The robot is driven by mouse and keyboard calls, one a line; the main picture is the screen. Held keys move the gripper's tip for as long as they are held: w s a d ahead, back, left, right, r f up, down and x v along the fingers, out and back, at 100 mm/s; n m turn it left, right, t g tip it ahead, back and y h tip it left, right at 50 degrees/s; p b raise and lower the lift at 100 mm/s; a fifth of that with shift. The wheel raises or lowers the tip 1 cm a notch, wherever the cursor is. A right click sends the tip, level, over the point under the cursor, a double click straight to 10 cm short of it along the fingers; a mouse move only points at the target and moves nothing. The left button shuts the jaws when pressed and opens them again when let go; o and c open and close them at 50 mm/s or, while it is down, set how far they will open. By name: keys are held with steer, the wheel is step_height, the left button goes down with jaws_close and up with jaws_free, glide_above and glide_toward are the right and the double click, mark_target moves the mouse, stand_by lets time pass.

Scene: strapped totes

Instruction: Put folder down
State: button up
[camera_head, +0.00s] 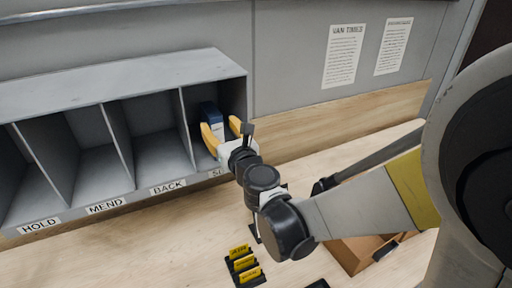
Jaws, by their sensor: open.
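A dark blue folder (209,114) with a pale lower part stands in the rightmost compartment of the grey sorter (150,78). My gripper (222,130) has two yellow fingers and reaches into the front of that compartment. The fingers are spread apart, one at the folder's left and front, the other to its right. I cannot tell whether a finger touches the folder. The folder's lower end is partly hidden by my gripper. That compartment's label is mostly covered by my arm.
The other compartments, labelled HOLD (39,226), MEND (106,206) and BACK (167,187), look empty. Yellow-labelled black holders (243,264) stand on the wooden bench in front. An open brown box (352,252) is at the right, partly behind my arm. Two notices hang on the wall.

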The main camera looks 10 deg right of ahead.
steer(key=shift+s+r+n, duration=0.15)
steer(key=shift+r+n, duration=0.15)
steer(key=shift+n, duration=0.3)
steer(key=s+d+n+g+y, duration=0.1)
steer(key=s+d+n+g, duration=0.1)
steer(key=s+n, duration=0.5)
steer(key=s+d+n+g+y, duration=0.1)
steer(key=s+n+g, duration=0.25)
steer(key=n, duration=0.85)
steer(key=s+d+f+n+g+h, duration=0.2)
steer(key=s+d+f+n+h, duration=0.1)
steer(key=s+d+f+n, duration=0.2)
steer(key=s+d+f+n+g+h, duration=0.3)
steer(key=s+d+n, duration=0.4)
steer(key=s+d, duration=0.3)
steer(key=shift+s+f+n+h, duration=0.3)
steer(key=shift+s+f+h, duration=0.2)
steer(key=shift+f, duration=0.35)
